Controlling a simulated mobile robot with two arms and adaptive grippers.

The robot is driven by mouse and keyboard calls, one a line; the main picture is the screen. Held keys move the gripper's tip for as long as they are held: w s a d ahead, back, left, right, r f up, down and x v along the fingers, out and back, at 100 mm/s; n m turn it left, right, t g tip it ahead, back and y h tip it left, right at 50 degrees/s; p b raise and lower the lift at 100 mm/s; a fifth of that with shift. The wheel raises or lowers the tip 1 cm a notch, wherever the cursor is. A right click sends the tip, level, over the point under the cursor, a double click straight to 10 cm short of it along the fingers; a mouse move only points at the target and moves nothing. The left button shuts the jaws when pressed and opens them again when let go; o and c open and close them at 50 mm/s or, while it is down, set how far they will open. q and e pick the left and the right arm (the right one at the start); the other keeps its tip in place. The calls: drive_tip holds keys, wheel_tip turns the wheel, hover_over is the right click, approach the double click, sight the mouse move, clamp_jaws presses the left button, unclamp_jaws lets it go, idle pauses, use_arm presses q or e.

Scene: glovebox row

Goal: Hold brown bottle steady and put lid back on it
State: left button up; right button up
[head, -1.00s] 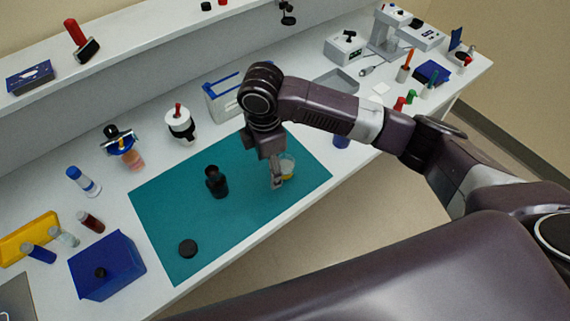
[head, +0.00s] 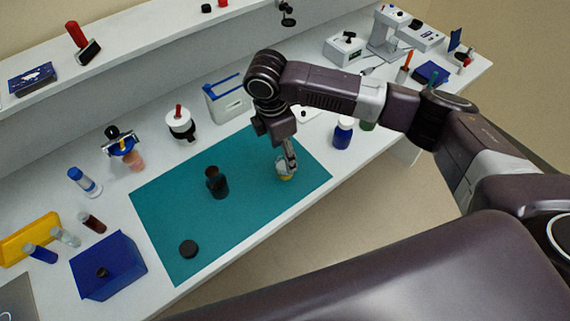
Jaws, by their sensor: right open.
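The brown bottle (head: 217,184) stands upright on the teal mat (head: 254,204); it looks dark. A black round lid (head: 188,248) lies flat on the mat near its front left corner, apart from the bottle. My left gripper is not in view.
A blue box (head: 108,265) and several small vials stand left of the mat. A white jar with a red top (head: 181,124) and a blue bottle (head: 343,134) stand behind and right of it. The mat between bottle and lid is clear.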

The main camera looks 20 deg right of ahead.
sight(285, 168)
drive_tip(key=shift+d+f+p, duration=0.15)
drive_tip(key=shift+f+p, duration=0.4)
drive_tip(key=shift+f, duration=0.6)
drive_tip(key=shift+d+f+p, duration=0.15)
drive_tip(key=shift+f+p, duration=0.35)
drive_tip(key=shift+f, duration=0.9)
drive_tip(key=shift+c, duration=0.3)
drive_tip(key=c, duration=0.9)
